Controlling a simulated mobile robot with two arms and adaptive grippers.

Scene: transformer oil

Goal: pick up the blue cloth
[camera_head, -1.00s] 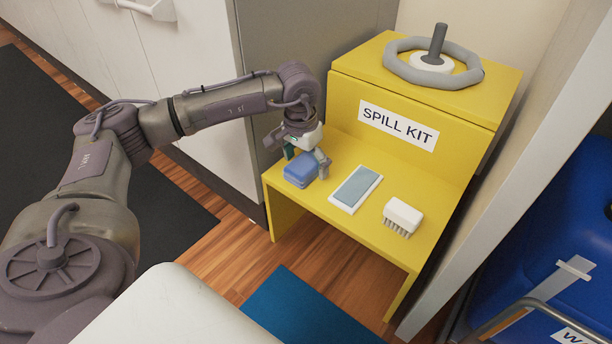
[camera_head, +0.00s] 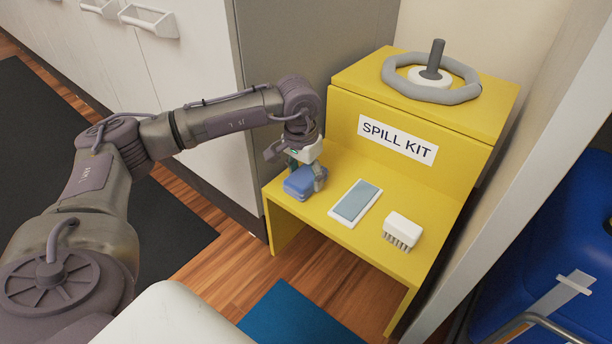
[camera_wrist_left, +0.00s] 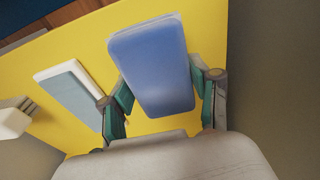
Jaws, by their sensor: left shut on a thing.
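The blue cloth (camera_head: 300,184) is a folded, rounded block at the left end of the yellow spill kit shelf (camera_head: 400,243). My left gripper (camera_head: 308,172) comes down on it from above and is shut on it. In the left wrist view, the blue cloth (camera_wrist_left: 153,65) sits between the two green-padded fingers of the left gripper (camera_wrist_left: 165,98). It appears tilted in the head view, and I cannot tell whether it still touches the shelf. My right gripper is not in view.
A white-framed grey-blue pad (camera_head: 356,203) lies just right of the cloth, and a white brush (camera_head: 402,231) lies beyond it. A grey handwheel (camera_head: 431,77) rests on the upper step. A grey cabinet side (camera_head: 285,60) stands close behind the left arm.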

